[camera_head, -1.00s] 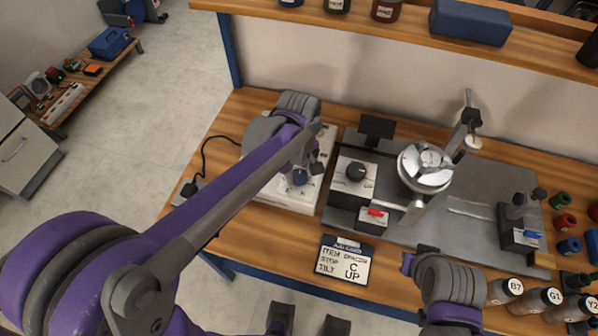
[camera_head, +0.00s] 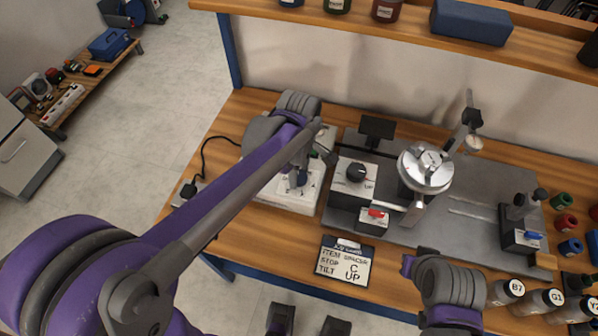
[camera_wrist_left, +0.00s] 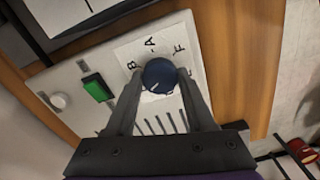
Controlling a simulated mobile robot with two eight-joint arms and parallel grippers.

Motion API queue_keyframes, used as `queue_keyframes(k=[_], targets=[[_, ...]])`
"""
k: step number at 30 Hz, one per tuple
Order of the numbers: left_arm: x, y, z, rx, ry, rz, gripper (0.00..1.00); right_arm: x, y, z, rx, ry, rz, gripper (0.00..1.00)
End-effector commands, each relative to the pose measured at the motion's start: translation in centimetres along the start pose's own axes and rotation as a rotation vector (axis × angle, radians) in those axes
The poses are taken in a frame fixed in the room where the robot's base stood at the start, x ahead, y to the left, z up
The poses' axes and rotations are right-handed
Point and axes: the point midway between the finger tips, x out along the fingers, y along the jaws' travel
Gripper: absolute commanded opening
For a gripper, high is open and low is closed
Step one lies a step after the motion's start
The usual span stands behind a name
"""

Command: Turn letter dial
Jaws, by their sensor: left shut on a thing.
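The letter dial is a round dark blue knob (camera_wrist_left: 158,75) on a white box (camera_head: 277,196), with the letters B, A and F printed around it in the left wrist view. My left gripper (camera_wrist_left: 160,82) has one finger on each side of the knob and is shut on it. In the head view the left gripper (camera_head: 298,180) covers most of the dial. A card (camera_head: 344,262) reads ITEM SPACER, STOP C, TILT UP. My right gripper (camera_head: 408,265) is at the front right of the bench; its fingers are not clear.
Labelled bottles (camera_head: 505,289) stand at the front right. A green button (camera_wrist_left: 97,88) is on the white box.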

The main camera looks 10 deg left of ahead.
Motion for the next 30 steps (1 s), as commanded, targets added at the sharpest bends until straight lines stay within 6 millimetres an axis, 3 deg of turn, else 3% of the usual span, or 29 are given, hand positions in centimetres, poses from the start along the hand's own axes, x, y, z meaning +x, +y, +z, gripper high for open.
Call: queue_keyframes(k=[8,9,13,23,30], targets=[[-0.1,0.0,0.0,0.000,0.001,0.001,0.00,0.0,0.0,0.0,0.000,0.000,0.000,0.00],[-0.1,0.0,0.0,0.000,0.000,0.001,0.59,0.0,0.0,0.0,0.000,0.000,0.000,0.00],[0.0,0.0,0.0,0.000,0.000,0.001,0.83,0.0,0.0,0.0,0.000,0.000,0.000,0.00],[-0.2,0.0,0.0,0.001,0.000,0.000,0.84,0.0,0.0,0.0,0.000,0.000,0.000,0.00],[-3.7,0.0,0.0,0.001,0.000,0.001,0.84,-0.4,0.0,-0.3,0.000,0.002,0.000,0.00]])
